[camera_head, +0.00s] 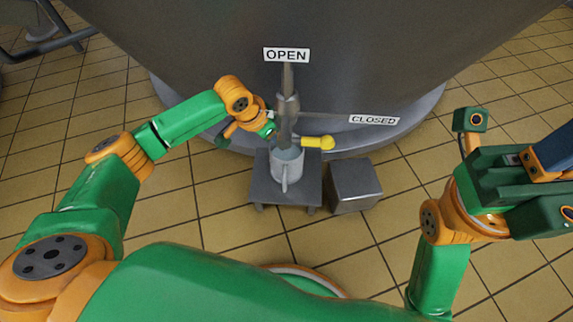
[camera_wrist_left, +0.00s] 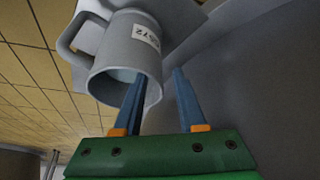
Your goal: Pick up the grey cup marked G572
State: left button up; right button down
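The grey cup (camera_head: 287,162) stands upright on a small grey table (camera_head: 262,190), below the spout of a tap. Its handle faces me. In the left wrist view the cup (camera_wrist_left: 110,48) shows a white label reading "G572", partly cut by the angle. My left gripper (camera_head: 268,128) is beside the tap, just behind and above the cup. In the wrist view its two blue fingers (camera_wrist_left: 158,80) are apart: one overlaps the cup's mouth and seems inside it, the other is outside the wall. Contact cannot be told. My right gripper (camera_head: 545,165) is at the right edge, its fingertips cut off.
A large vat (camera_head: 200,50) fills the background. Its tap pipe (camera_head: 288,105) and yellow handle (camera_head: 318,142) are close to my left gripper. Signs read "OPEN" (camera_head: 286,55) and "CLOSED" (camera_head: 374,120). A grey box (camera_head: 355,187) stands right of the table. The tiled floor in front is clear.

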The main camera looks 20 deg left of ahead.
pick_arm(q)
grip_shut()
dwell(1.2)
